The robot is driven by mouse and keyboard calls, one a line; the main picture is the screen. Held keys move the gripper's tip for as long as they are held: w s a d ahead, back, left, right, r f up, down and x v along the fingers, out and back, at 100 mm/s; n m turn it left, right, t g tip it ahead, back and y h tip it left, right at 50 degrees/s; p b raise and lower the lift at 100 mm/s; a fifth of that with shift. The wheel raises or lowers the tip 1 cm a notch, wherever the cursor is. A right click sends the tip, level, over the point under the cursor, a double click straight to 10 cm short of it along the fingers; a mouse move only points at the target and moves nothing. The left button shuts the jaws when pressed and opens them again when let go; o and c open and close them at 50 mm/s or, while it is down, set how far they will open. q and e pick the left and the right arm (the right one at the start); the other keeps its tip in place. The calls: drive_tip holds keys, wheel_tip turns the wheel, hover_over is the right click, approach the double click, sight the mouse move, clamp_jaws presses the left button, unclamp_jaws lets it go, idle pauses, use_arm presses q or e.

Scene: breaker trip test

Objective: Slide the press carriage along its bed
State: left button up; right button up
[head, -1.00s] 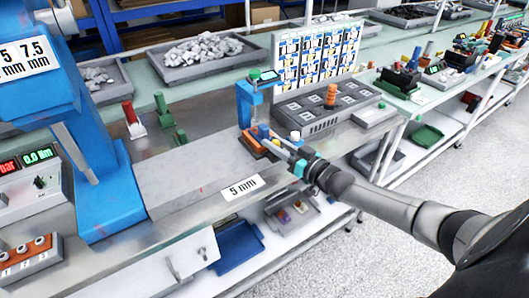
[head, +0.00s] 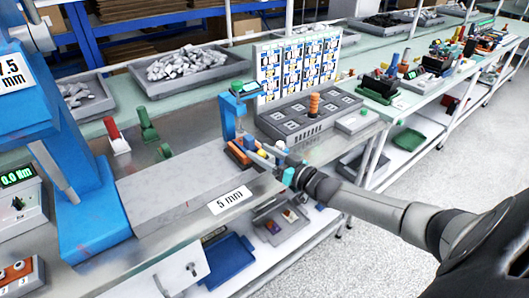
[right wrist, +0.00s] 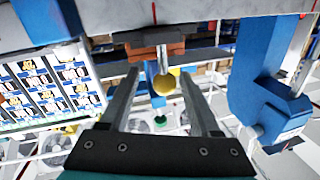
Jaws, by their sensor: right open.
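The small press carriage, an orange block (head: 238,153) with a blue part on it, sits at the foot of a small blue press (head: 230,115). A long grey metal bed (head: 175,185) runs left from there to a large blue press. My right gripper (head: 268,150) is beside the carriage, coming from the right. In the right wrist view my right gripper (right wrist: 160,85) is open, its fingers on either side of a yellow ball knob (right wrist: 163,84), with no visible contact. An orange-brown block (right wrist: 155,52) shows behind the knob. My left gripper is not in view.
The large blue press (head: 85,190) stands at the left. A blue bin (head: 228,258) is below.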

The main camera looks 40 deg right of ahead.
drive_tip(key=shift+s, duration=0.1)
drive_tip(key=p+v, duration=0.3)
drive_tip(key=v, duration=1.2)
idle(0.4)
